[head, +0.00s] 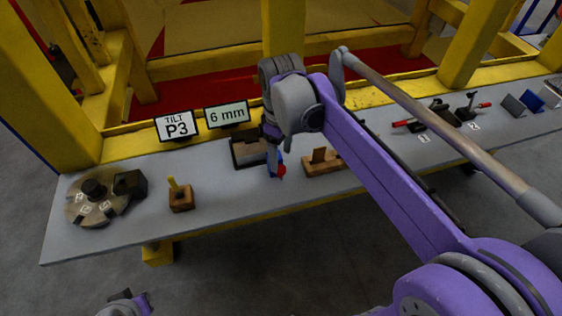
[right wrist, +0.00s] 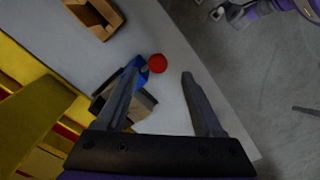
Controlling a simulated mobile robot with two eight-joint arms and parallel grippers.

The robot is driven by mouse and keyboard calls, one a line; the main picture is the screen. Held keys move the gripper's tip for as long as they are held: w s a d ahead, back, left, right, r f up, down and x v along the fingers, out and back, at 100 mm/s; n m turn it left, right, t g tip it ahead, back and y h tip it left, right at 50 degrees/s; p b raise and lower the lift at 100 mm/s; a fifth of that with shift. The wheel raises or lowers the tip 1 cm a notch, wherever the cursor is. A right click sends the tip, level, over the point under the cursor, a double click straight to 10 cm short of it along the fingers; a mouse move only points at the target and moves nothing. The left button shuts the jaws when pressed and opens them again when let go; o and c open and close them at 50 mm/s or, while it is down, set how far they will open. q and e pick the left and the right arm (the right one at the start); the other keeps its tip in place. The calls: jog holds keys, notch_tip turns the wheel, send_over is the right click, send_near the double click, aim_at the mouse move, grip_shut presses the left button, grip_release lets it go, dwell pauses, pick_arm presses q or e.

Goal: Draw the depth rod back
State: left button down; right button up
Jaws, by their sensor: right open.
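The depth rod shows as a red ball knob (head: 282,170) on a blue piece (head: 276,158) at the table's middle. In the right wrist view the red knob (right wrist: 157,63) sticks out beside the blue piece (right wrist: 135,68), which joins a dark and brown block (right wrist: 143,105). My right gripper (head: 274,148) is over this fixture, partly covering it in the head view. In the right wrist view its fingers (right wrist: 162,76) are apart, with the knob just beyond and between the tips. A grip on it does not show. My left gripper (head: 127,303) is at the bottom edge, its fingers unclear.
Signs "TILT P3" (head: 176,126) and "6 mm" (head: 227,115) stand behind. A round dial (head: 80,212) and a wooden block with yellow peg (head: 181,200) are left; a wooden holder (head: 320,166) is right of the gripper. Yellow frame posts (head: 475,45) rise behind the grey table (head: 130,235).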

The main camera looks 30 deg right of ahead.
notch_tip(320, 180, up, 6)
jog(key=shift+f, duration=0.1)
dwell(0.5)
jog(key=s+a+f+m+t, duration=0.2)
jog(key=s+a+f+m, duration=0.1)
jog(key=s+f, duration=0.3)
jog(key=s+a+f+m+t, duration=0.3)
jog(key=s+f, duration=0.2)
jog(key=f, duration=0.5)
jog(key=shift+s+t, duration=0.3)
jog(key=shift+s, duration=0.1)
